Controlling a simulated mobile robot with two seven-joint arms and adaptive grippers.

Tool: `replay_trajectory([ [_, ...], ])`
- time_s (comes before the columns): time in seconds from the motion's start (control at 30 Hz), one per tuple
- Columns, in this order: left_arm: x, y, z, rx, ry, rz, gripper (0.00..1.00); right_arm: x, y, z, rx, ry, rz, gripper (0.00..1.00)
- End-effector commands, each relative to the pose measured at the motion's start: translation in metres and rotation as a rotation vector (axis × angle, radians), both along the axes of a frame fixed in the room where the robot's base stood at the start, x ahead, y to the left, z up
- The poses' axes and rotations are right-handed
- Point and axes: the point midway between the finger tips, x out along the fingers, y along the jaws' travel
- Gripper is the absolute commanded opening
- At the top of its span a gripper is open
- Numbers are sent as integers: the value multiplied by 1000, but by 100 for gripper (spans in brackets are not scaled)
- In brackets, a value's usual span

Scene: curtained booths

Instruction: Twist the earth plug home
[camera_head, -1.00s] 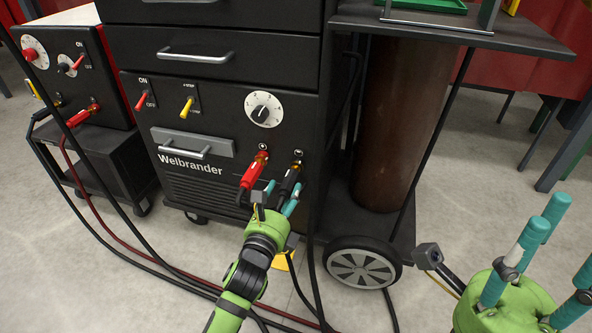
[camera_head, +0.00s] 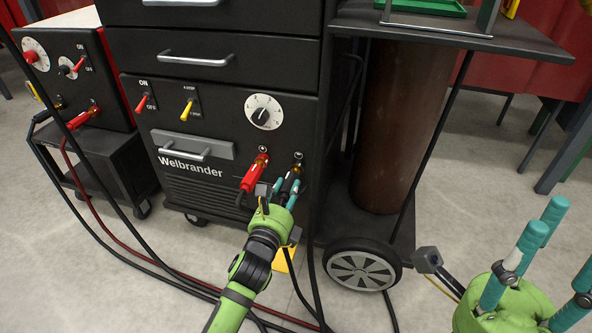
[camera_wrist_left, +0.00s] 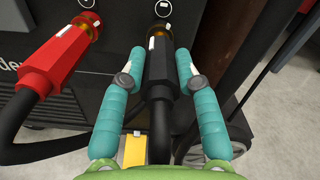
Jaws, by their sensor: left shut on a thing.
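The black plug (camera_head: 291,178), which I take for the earth plug, sits at the right-hand socket low on the Welbrander panel. My right gripper (camera_head: 548,250) is open and empty at the lower right.
A red plug (camera_head: 253,174) sits close to the left of the black one. A dial (camera_head: 263,112) is above. A trolley wheel (camera_head: 362,269) and a brown cylinder (camera_head: 392,125) stand to the right. Cables (camera_head: 165,272) lie across the floor.

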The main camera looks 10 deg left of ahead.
Motion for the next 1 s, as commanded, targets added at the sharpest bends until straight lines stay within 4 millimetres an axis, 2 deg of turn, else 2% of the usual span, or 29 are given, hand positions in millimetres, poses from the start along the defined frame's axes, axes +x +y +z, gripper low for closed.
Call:
replay_trajectory([
  [0.27,1,0,3,66,-4,0,0,1,0,6,-2,2,-1,40],
  [0.63,1,0,4,582,-22,-1,0,0,0,30,0,1,-1,40],
  [0.67,1,0,3,604,-23,-1,36,0,0,29,0,1,-1,40],
  [0.7,1,0,1,592,-23,1,52,1,0,27,0,1,-1,40],
  [0.73,1,0,1,590,-23,1,60,0,0,26,0,1,-1,40],
  [1.0,1,0,-1,584,-19,0,60,0,0,26,0,1,-1,40],
])
